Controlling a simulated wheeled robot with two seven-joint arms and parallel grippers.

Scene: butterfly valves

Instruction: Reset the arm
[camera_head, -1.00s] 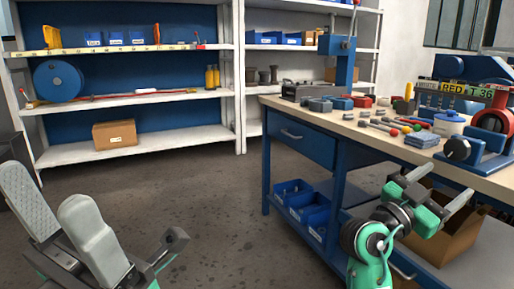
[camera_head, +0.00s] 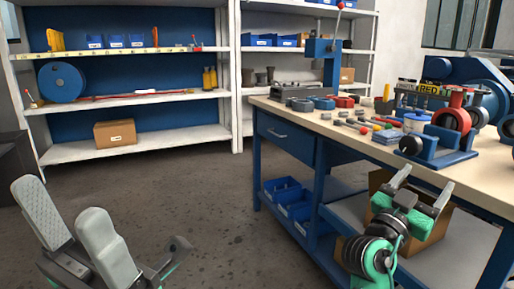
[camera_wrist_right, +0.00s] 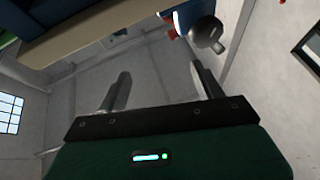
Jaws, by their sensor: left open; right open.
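My left gripper (camera_head: 75,218) is at the lower left of the head view, with two grey padded fingers spread apart and nothing between them. My right gripper (camera_head: 421,184) is at the lower right, in front of the workbench's side and below its top (camera_head: 352,133). Its two fingers point up and away, stand apart and hold nothing. The right wrist view also shows the two open fingers (camera_wrist_right: 160,92), with empty space between them.
White shelves (camera_head: 135,146) stand behind. The floor between is clear.

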